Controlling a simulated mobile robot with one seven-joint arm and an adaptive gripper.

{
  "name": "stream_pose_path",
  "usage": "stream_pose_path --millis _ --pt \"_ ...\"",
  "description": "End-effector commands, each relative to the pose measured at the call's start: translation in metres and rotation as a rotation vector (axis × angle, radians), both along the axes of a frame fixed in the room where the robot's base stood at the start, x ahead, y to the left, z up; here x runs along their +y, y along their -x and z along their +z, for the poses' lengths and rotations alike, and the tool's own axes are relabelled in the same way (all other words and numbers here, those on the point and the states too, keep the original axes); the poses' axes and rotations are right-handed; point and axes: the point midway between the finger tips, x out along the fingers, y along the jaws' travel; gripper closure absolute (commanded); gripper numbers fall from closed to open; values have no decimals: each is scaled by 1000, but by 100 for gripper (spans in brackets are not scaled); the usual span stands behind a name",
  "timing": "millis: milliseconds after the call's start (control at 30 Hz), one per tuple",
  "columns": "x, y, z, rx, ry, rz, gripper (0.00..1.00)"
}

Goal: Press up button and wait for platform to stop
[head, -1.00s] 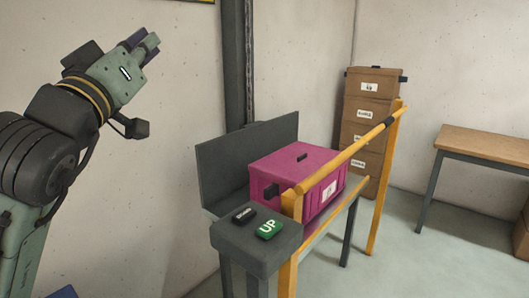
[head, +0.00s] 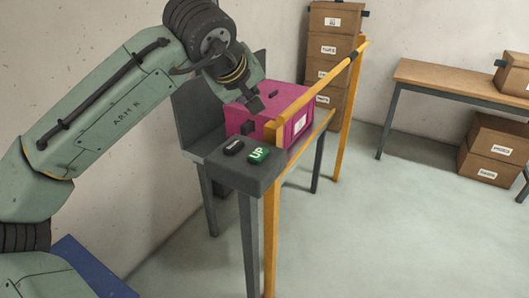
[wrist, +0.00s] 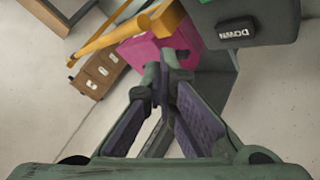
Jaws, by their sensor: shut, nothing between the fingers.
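The green UP button (head: 258,154) sits on top of a grey control pedestal (head: 240,177), to the right of a black DOWN button (head: 233,146). The DOWN button also shows at the upper right of the wrist view (wrist: 239,32), with a sliver of green at the top edge. A magenta crate (head: 290,103) stands behind the pedestal, in front of a grey upright panel (head: 195,112). My gripper (wrist: 158,78) is shut and empty in the wrist view, apart from the buttons.
A yellow rail (head: 315,90) on posts runs along the crate's right side, close to the pedestal. Stacked brown boxes (head: 326,70) stand by the back wall. A wooden table (head: 440,78) stands at the right, with boxes under it. The floor between is clear.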

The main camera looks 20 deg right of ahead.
Motion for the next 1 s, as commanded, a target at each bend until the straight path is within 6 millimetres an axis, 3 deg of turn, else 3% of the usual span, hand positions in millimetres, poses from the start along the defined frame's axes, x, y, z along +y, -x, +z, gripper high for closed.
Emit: stream_pose_path --millis 567,1000 --pt "1 0 -11 6 -4 4 100" --pt "1 0 -69 5 -5 3 100"
